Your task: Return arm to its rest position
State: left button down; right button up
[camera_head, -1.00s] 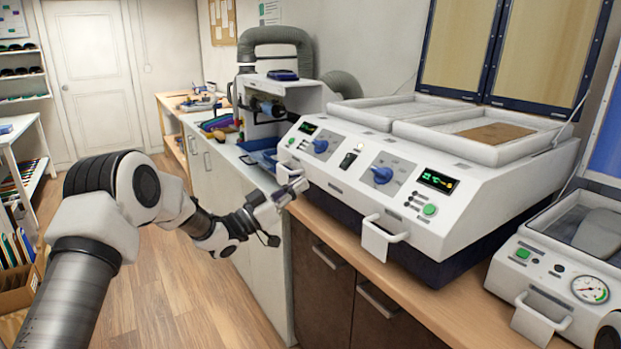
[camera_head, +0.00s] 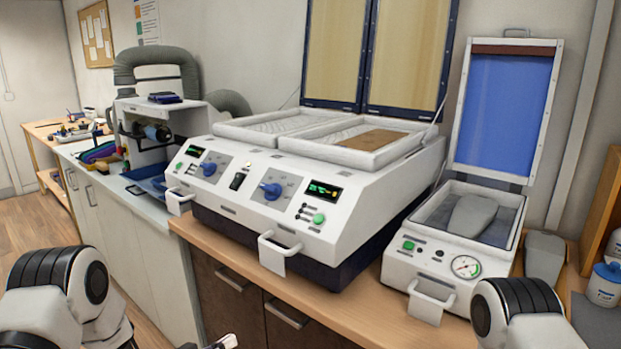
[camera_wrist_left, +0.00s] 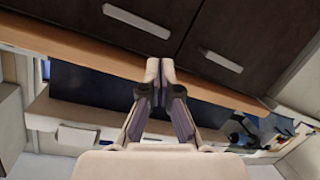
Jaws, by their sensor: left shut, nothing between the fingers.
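My left gripper (camera_head: 222,342) shows only in part at the bottom edge of the head view, low in front of the brown cabinet doors. In the left wrist view its two fingers (camera_wrist_left: 160,72) meet at the tips, with nothing between them. The dark cabinet doors and the wooden counter edge lie beyond the fingers there. My left arm's pale links and dark ribbed joint fill the lower left of the head view. A joint of my right arm shows at the lower right; the right gripper is out of view.
The white two-bay heating machine (camera_head: 250,225) stands on the wooden counter (camera_head: 335,310), its lids raised. Right of it is a smaller press (camera_head: 395,265) with a gauge and open blue lid (camera_head: 503,115). A grey form (camera_head: 545,258) stands beside it. Floor at left is free.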

pick_arm(q)
jog(key=s+f+n+g+y, duration=0.2)
jog(key=s+f+g+y, duration=0.15)
jog(key=s+f, duration=0.8)
jog(key=s+a+f+g+y, duration=0.2)
jog(key=s+g, duration=0.3)
jog(key=s, duration=0.9)
jog(key=s+a+f+g+y, duration=0.2)
jog(key=s+g, duration=0.3)
jog(key=s, duration=0.9)
jog(key=shift+a+f, duration=0.3)
jog(key=shift+a, duration=0.3)
jog(key=shift+w+y, duration=0.1)
jog(key=shift+y, duration=0.25)
